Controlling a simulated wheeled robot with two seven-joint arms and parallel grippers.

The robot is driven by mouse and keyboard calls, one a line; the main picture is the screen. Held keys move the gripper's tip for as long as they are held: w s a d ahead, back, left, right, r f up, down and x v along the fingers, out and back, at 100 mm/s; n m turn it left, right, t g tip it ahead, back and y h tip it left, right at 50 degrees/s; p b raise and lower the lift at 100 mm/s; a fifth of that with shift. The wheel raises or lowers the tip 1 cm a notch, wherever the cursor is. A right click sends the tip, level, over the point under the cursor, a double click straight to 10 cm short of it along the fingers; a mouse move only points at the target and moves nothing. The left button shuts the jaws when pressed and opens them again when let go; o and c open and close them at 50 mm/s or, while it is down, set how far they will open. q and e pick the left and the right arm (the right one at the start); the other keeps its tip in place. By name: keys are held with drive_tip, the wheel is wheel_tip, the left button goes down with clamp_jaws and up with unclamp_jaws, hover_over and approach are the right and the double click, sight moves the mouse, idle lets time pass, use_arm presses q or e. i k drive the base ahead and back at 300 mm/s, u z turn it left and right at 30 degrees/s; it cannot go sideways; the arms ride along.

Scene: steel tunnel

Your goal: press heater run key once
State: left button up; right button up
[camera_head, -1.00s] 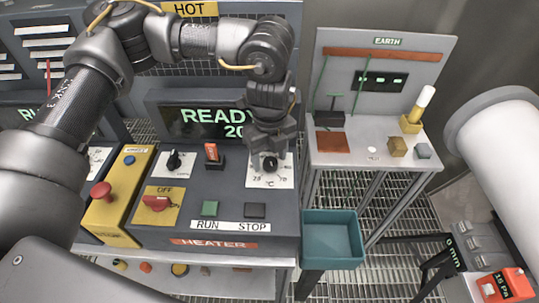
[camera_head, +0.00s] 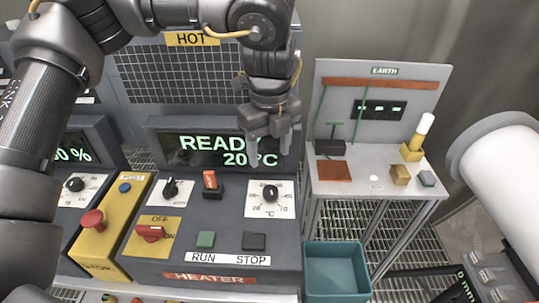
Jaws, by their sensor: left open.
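The heater panel (camera_head: 170,262) stands in the middle of the head view. Its green run key (camera_head: 205,240) sits above the RUN label, with the dark stop key (camera_head: 254,241) to its right. The red main switch (camera_head: 150,232) is on a yellow plate marked OFF and ON. The display (camera_head: 215,150) reads READY and 20 °C. My left gripper (camera_head: 268,160) is open and empty, pointing down above the temperature dial (camera_head: 270,193), clear of it, and partly covers the display. The run key is in plain view, below and left of the gripper. My right gripper is out of view.
A red-topped toggle (camera_head: 210,182) and a black knob (camera_head: 171,187) stand up from the panel. A yellow box with a red button (camera_head: 92,220) is at left. A teal bin (camera_head: 336,268) and the EARTH bench (camera_head: 370,185) are at right.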

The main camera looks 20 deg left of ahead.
sight(205, 239)
drive_tip(key=k, duration=1.5)
